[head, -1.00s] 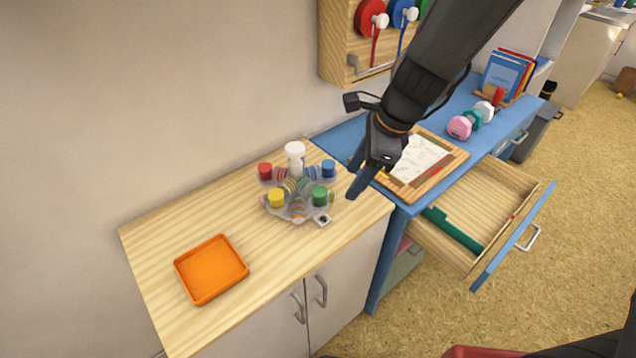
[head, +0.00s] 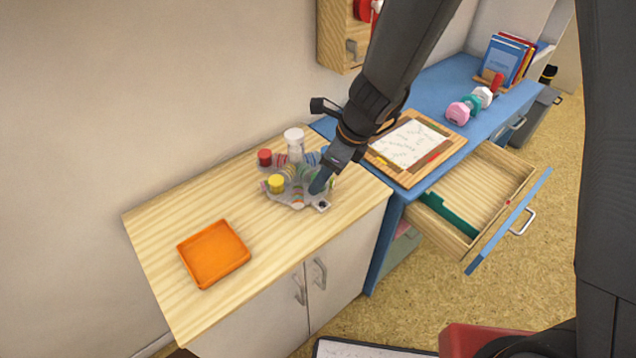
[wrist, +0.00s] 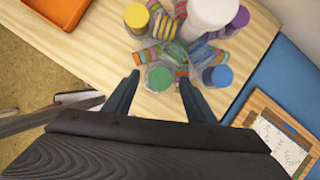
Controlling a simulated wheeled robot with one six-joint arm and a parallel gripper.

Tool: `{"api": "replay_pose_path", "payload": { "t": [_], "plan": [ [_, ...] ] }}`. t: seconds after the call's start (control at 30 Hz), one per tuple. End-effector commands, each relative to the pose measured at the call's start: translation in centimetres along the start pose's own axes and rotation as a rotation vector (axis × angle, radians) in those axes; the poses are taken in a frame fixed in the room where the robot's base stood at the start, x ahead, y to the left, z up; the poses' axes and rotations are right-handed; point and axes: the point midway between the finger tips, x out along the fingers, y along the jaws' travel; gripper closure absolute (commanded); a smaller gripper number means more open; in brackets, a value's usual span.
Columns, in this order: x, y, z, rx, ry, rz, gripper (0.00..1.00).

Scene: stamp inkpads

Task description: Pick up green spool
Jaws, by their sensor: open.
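The green spool (wrist: 160,77) is in the wrist view, its round green top facing up, in a clear holder (head: 310,206) with other spools. My gripper (wrist: 160,88) is open and empty, one finger on each side of the spool's near side in that view. Contact cannot be told. In the head view my gripper (head: 321,182) is over the holder's right side and hides most of the green spool.
A white bottle (head: 294,140) stands amid the holder, with yellow (head: 276,184), red (head: 265,157) and blue (wrist: 221,75) tops around it. An orange tray (head: 213,254) lies to the left. A clipboard (head: 410,145) and open drawer (head: 480,190) are to the right.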

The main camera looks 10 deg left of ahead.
Motion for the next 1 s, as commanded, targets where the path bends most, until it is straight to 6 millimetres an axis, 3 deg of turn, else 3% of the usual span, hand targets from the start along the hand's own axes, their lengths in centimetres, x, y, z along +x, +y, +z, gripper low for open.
{"api": "replay_pose_path", "payload": {
  "t": [0.2, 0.47, 0.77, 1.0],
  "plan": [
    [0.0, 0.0, 0.0, 0.000, 0.000, 0.000, 0.49],
    [0.0, 0.0, 0.0, -0.001, 0.000, 0.000, 0.93],
    [-0.4, 0.0, 0.2, -0.003, -0.001, 0.000, 0.93],
    [-4.0, -0.1, 1.7, -0.004, -0.003, -0.003, 0.93]
  ]
}}
